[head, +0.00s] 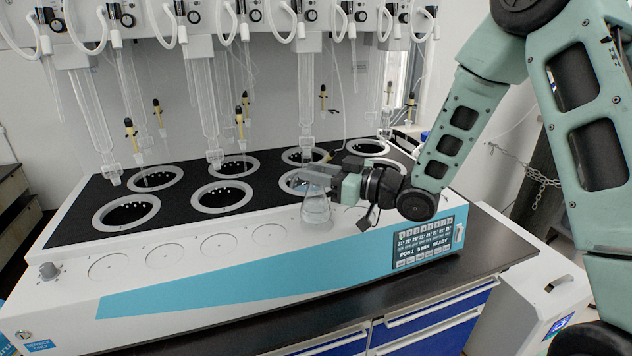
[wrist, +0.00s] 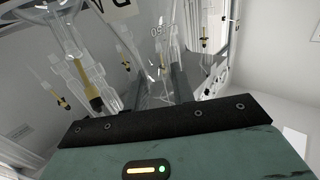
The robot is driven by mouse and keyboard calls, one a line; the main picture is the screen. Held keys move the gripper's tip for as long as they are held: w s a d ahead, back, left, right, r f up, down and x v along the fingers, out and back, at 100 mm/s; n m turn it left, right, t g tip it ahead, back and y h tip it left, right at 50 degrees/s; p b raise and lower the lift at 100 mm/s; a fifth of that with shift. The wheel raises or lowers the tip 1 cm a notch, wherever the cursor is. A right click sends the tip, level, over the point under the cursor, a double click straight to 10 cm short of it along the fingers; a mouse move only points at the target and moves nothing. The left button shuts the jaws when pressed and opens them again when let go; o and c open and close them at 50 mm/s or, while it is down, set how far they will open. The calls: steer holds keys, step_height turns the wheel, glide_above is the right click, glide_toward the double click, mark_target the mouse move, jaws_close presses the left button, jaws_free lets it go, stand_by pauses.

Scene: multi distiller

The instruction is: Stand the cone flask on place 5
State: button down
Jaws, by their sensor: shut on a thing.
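The cone flask (head: 316,208) is clear glass with a little pale tint and looks upright at the front ledge of the distiller (head: 215,285). My gripper (head: 316,178) is shut on its neck from the right. The flask's base is over or on the ledge; I cannot tell whether it touches. The ledge has a row of shallow round places, such as the one at far left (head: 108,266) and the one just left of the flask (head: 271,235). The flask covers the spot beneath it. No place numbers are readable. In the wrist view, the clear flask (wrist: 160,45) shows between the fingers.
Black-topped heating wells (head: 130,211) lie behind the ledge, with glass tubes (head: 207,95) hanging above them. A display panel (head: 424,241) is on the front face, right of the flask. A dark bench edge (head: 400,300) runs in front.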

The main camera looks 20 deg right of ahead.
steer(key=shift+f, duration=1.05)
steer(key=shift+f, duration=0.2)
steer(key=c, duration=1.2)
jaws_free()
steer(key=shift+o, duration=0.2)
steer(key=shift+r, duration=0.1)
